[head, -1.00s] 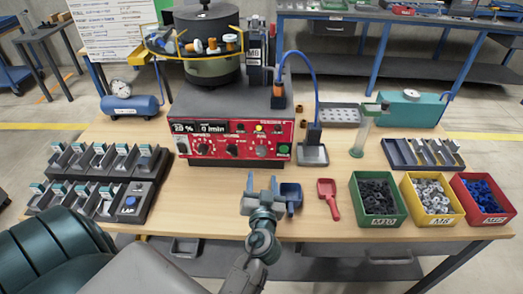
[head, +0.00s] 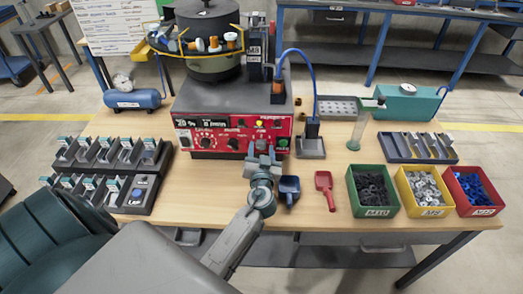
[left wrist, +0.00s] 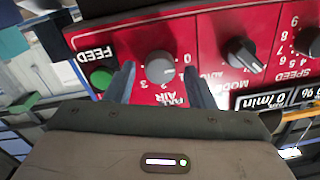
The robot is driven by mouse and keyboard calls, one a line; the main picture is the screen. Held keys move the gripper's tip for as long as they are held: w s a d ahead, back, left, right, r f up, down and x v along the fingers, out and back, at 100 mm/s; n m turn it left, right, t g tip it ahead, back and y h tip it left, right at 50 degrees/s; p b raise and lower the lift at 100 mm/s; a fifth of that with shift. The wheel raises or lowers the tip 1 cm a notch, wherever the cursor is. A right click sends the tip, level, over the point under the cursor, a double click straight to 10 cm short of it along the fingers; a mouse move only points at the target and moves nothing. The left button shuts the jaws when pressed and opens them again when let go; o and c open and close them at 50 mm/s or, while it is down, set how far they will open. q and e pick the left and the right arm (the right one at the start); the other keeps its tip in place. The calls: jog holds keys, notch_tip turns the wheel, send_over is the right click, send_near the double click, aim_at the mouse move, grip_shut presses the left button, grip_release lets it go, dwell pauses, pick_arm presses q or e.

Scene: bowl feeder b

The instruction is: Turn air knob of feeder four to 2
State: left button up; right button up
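The red feeder panel (head: 215,139) is on the front of the bowl feeder at the back of the table. In the left wrist view the panel shows upside down, with the grey air knob (left wrist: 160,67) beside a dial numbered 0 to 3. The knob's exact setting is too small to tell. My left gripper (head: 264,152) is at the right part of the panel, hiding the air knob in the head view. In the left wrist view its fingers (left wrist: 160,85) are open, one on each side of the knob, with gaps between. My right gripper is not in view.
The green feed button (left wrist: 101,78) is close beside one finger. The mode knob (left wrist: 241,53) is on the other side. A blue scoop (head: 289,188), a red scoop (head: 325,188) and parts bins (head: 374,211) are on the table.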

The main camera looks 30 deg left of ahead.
pick_arm(q)
jog(key=c, duration=0.7)
jog(key=shift+c, duration=0.8)
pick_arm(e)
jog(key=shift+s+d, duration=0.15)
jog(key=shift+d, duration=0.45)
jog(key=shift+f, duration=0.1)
